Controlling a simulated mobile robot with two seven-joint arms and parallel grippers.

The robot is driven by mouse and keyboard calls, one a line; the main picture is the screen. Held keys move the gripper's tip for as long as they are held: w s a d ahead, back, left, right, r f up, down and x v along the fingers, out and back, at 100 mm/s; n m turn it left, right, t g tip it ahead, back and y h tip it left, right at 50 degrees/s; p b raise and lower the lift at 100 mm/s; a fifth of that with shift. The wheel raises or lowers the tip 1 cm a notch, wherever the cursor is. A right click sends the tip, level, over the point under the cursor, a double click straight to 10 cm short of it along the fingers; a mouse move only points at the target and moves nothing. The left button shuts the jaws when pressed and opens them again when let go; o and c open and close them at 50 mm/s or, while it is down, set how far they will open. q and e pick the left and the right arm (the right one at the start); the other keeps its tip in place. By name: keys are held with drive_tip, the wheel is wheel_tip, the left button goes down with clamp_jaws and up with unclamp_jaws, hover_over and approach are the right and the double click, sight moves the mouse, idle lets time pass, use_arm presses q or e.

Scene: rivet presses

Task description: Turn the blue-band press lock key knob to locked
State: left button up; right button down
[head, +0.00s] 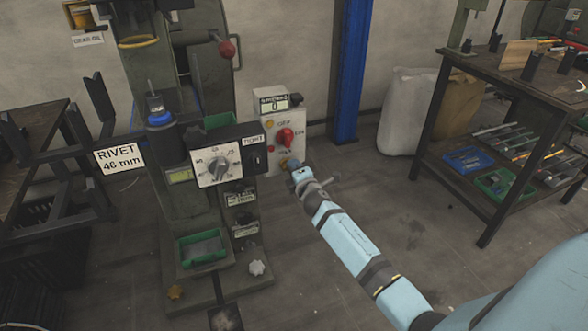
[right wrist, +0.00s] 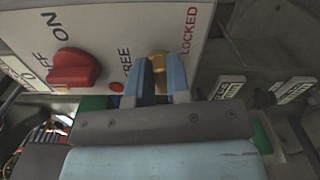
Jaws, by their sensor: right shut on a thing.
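The blue-band press (head: 160,119) stands at the left of the head view, with a blue ring on its dark cylinder. Beside it is a pale control box (head: 270,110). The brass-yellow lock key knob (right wrist: 158,62) sits low on this box, between the printed words FREE and LOCKED in the right wrist view. My right gripper (right wrist: 162,80) is shut on the knob, one blue finger on each side. In the head view my right gripper (head: 294,170) covers most of the knob. Which word the knob points to is unclear. My left gripper is not in view.
A red switch knob (right wrist: 75,69) marked ON and OFF sits close beside the key knob. The press dial panel (head: 219,167) is left of my right gripper.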

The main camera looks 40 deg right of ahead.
drive_tip(key=shift+f+m, duration=0.2)
drive_tip(key=shift+m, duration=0.8)
drive_tip(key=c, duration=1.1)
unclamp_jaws()
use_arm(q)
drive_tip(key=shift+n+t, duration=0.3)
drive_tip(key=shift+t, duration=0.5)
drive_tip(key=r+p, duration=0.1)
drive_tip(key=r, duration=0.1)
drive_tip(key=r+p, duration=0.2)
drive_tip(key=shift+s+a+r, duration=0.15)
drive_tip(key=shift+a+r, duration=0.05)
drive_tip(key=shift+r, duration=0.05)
use_arm(e)
drive_tip(key=v, duration=1.4)
